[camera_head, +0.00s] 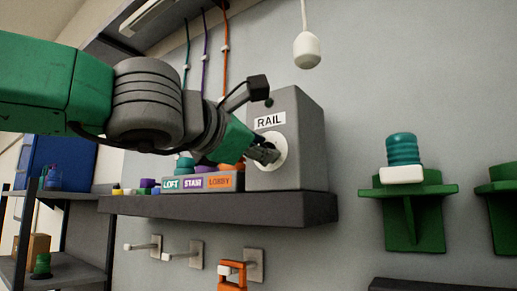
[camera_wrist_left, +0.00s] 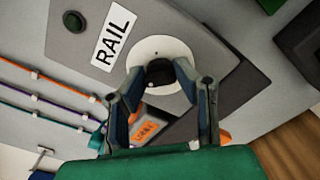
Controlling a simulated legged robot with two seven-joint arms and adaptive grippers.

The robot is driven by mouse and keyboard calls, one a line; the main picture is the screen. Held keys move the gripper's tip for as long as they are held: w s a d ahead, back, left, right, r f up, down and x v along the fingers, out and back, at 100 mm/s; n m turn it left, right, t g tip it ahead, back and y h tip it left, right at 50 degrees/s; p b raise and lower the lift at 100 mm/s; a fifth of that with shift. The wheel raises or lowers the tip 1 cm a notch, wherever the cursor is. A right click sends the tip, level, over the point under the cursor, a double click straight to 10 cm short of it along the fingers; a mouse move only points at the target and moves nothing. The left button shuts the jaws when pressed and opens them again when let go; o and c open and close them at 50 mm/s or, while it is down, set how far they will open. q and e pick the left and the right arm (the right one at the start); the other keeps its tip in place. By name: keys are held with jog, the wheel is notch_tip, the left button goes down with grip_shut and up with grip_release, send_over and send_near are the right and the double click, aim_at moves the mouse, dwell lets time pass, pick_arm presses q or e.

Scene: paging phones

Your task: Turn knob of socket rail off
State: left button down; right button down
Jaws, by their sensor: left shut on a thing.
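The socket rail's grey box (camera_head: 298,118) stands on a dark wall shelf and bears a white RAIL label (camera_head: 270,120). A round white plate on its front surrounds a dark knob, which shows in the left wrist view (camera_wrist_left: 160,72). My left gripper (camera_head: 266,153) reaches in from the left, with its fingers at the plate and closed on the knob. In the left wrist view the two fingers (camera_wrist_left: 162,84) flank the dark knob. The gripper partly hides the knob, and I cannot tell its turn angle. My right gripper is not in view.
A low grey block with LOFT, STAIR and LOBBY labels (camera_head: 203,183) sits left of the box on the dark shelf (camera_head: 220,207). Pegs and an orange item (camera_head: 232,277) hang below. Green brackets (camera_head: 412,212) are at right. A white pendant (camera_head: 307,50) hangs above.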

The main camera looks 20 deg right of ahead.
pick_arm(q)
jog(key=shift+r, duration=0.1)
dwell(0.4)
jog(key=c, duration=1.2)
grip_release()
jog(key=shift+d, duration=0.2)
jog(key=shift+d, duration=0.1)
jog(key=v, duration=1.2)
jog(key=shift+w, duration=0.1)
jog(key=shift+d, duration=0.2)
jog(key=shift+a, duration=0.1)
